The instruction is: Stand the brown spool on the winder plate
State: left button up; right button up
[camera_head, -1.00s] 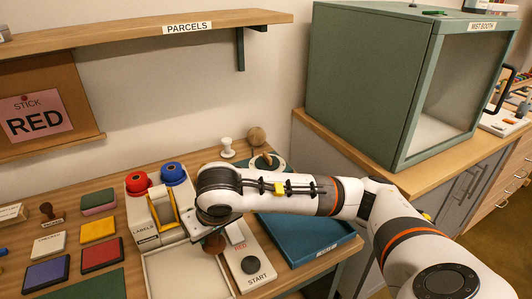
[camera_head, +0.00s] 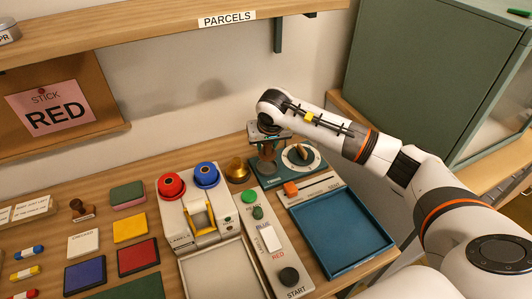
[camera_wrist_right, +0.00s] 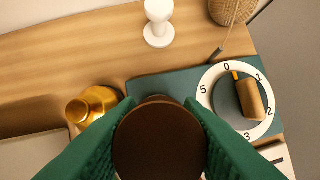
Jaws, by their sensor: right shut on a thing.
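The brown spool (camera_head: 267,153) is in my right gripper (camera_head: 268,142), at the back of the table. In the right wrist view its round dark top (camera_wrist_right: 158,142) shows between the green fingers, which are shut on it. It is over the left part of the teal winder plate (camera_head: 263,180), left of the white dial (camera_head: 300,157). The plate (camera_wrist_right: 180,82) and the dial (camera_wrist_right: 205,98) also show in the right wrist view. I cannot tell whether the spool's bottom touches the plate; it is hidden in the wrist view. My left gripper is not in view.
A brass bell-shaped piece (camera_head: 237,170) stands just left of the plate. A white knob-like piece (camera_wrist_right: 158,25) and a twine ball (camera_wrist_right: 232,10) are behind it. A blue tray (camera_head: 340,232) and the START panel (camera_head: 268,240) lie in front. The shelf (camera_head: 150,32) overhangs the back left.

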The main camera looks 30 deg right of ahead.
aim_at(267, 155)
jog(key=shift+w+f, duration=0.1)
jog(key=shift+f, duration=0.6)
notch_tip(267, 155, down, 3)
jog(key=shift+f+p, duration=0.1)
jog(key=shift+p, duration=0.25)
jog(key=shift+f, duration=0.25)
jog(key=o, duration=1)
jog(key=shift+c, duration=0.2)
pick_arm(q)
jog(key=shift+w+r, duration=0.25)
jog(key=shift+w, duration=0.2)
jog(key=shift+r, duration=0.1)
